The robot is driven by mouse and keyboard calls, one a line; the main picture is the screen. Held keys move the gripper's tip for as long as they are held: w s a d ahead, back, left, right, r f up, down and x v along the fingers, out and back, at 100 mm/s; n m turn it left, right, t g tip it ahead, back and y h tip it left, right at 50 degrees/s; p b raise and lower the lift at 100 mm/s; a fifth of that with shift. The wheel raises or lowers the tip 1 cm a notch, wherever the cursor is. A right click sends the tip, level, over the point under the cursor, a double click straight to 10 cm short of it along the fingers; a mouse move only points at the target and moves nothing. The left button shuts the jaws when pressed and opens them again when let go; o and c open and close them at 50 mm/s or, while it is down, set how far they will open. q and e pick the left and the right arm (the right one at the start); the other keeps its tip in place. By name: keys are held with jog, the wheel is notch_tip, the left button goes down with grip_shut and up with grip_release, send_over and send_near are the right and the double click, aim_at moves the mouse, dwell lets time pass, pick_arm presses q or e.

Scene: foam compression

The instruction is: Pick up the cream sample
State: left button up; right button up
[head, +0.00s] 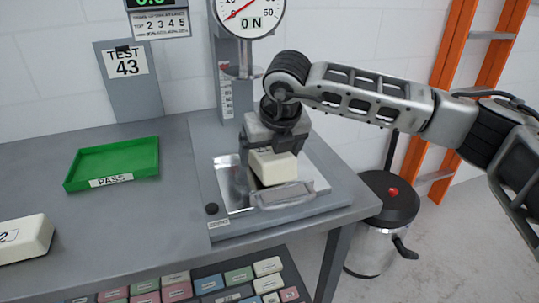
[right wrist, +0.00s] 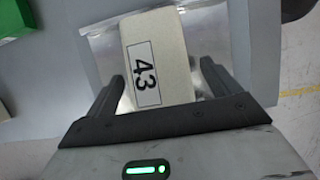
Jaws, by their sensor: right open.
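The cream sample (head: 273,167) is a pale block on the shiny metal plate of the test stand, under my right gripper. In the right wrist view the cream sample (right wrist: 158,60) shows a label reading 43. My right gripper (head: 266,162) is over it, and its two fingers (right wrist: 162,85) stand open, one on each side of the block, with a gap visible at each side. Part of the block is hidden by the gripper in the head view. My left gripper is not in view.
A green PASS tray (head: 113,162) is on the bench at left, empty. Another cream block (head: 25,239) lies at the left edge. A dial gauge (head: 246,15) stands behind the plate. A TEST 43 sign (head: 127,63) is at the back. A bin (head: 385,205) stands right of the bench.

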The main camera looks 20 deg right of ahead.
jog(key=shift+x, duration=0.95)
jog(key=shift+f+b, duration=0.2)
jog(key=shift+b, duration=0.35)
jog(key=c, duration=1.1)
